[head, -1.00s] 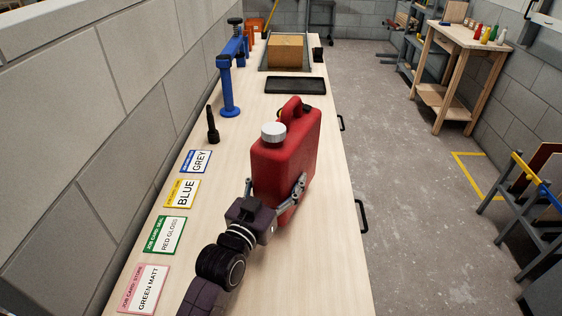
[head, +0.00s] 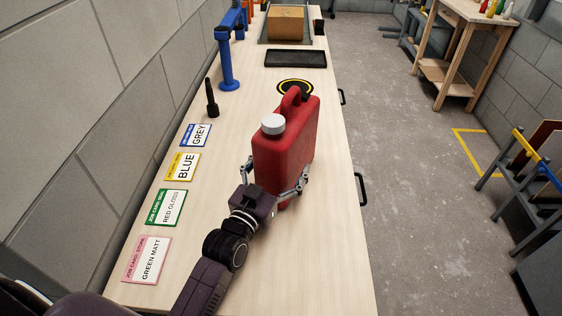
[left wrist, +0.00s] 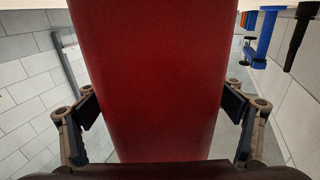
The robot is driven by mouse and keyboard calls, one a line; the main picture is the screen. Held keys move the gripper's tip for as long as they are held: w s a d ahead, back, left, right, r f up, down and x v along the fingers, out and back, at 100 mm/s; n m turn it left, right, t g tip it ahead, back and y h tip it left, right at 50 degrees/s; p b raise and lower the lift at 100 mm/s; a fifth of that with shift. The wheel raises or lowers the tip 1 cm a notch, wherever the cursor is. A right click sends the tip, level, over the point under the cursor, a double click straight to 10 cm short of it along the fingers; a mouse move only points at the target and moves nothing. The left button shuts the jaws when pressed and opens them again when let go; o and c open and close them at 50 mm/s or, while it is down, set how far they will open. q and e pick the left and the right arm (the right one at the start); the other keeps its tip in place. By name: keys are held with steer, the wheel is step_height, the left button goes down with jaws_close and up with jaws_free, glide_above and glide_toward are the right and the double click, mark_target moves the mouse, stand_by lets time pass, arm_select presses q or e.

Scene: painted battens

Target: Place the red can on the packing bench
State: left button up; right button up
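The red can (head: 285,150), with a white cap and a looped handle, is upright over the near half of the packing bench (head: 300,270). Its lower end is partly hidden by my gripper, and I cannot tell whether its base touches the wood. My left gripper (head: 276,186) is shut on the can low down, one finger on each side. In the left wrist view the can (left wrist: 158,80) fills the middle between the finger pads. My right gripper is not in view.
A black and yellow round mark (head: 295,87) lies just beyond the can, with a black tray (head: 296,58) behind it. A blue stand (head: 228,60), a dark upright tool (head: 211,98) and several job cards (head: 147,258) line the left side. Bare wood lies nearer and right.

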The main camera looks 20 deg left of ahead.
arm_select(q)
steer(key=s, duration=0.4)
steer(key=s+a+b, duration=0.1)
steer(key=s, duration=0.3)
steer(key=s+b, duration=0.1)
steer(key=s, duration=0.3)
steer(key=shift+a+f, duration=0.1)
steer(key=shift+a, duration=0.05)
